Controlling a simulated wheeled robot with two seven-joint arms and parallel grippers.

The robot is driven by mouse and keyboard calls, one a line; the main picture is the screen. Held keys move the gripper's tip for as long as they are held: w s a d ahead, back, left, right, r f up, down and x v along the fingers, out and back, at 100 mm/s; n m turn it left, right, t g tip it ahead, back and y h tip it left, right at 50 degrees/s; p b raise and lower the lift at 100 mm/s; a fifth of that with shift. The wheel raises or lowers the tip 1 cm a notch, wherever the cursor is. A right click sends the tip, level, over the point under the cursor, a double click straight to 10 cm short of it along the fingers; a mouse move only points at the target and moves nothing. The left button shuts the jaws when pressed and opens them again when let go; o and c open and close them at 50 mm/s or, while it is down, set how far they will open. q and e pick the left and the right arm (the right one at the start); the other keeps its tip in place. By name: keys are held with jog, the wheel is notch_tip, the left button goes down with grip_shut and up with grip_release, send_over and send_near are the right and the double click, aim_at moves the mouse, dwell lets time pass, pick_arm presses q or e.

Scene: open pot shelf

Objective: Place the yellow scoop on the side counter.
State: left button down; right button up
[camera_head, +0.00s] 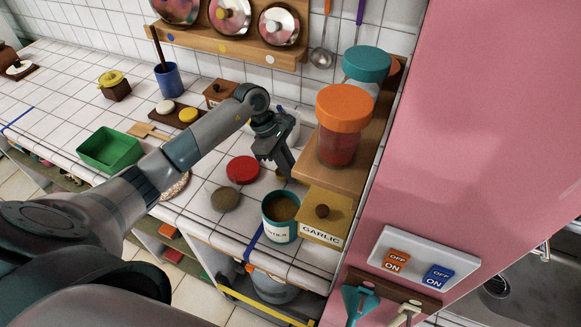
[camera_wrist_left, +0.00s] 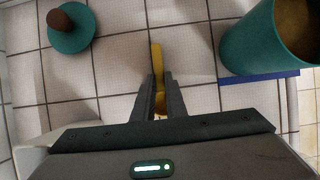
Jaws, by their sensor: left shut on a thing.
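The yellow scoop (camera_wrist_left: 156,58) shows in the left wrist view as a narrow yellow handle reaching out past my fingertips, with more yellow between the fingers. My left gripper (camera_wrist_left: 160,90) is shut on it, over the white tiled counter (camera_wrist_left: 120,72). In the head view my left gripper (camera_head: 282,165) points down behind the open teal canister (camera_head: 281,231), near the wooden riser. The scoop cannot be made out clearly there. I cannot tell whether the scoop touches the tiles. My right gripper is not in view.
The teal canister also stands at the right of the wrist view (camera_wrist_left: 262,45); a teal lid (camera_wrist_left: 70,38) lies at its left. A red lid (camera_head: 243,169), an olive round thing (camera_head: 225,199), a garlic box (camera_head: 325,214) and an orange-lidded jar (camera_head: 341,125) stand nearby. A pink wall (camera_head: 460,120) bounds the right.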

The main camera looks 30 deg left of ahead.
pick_arm(q)
jog(key=shift+f, duration=0.1)
jog(key=shift+f, duration=0.1)
jog(key=c, duration=1.8)
grip_release()
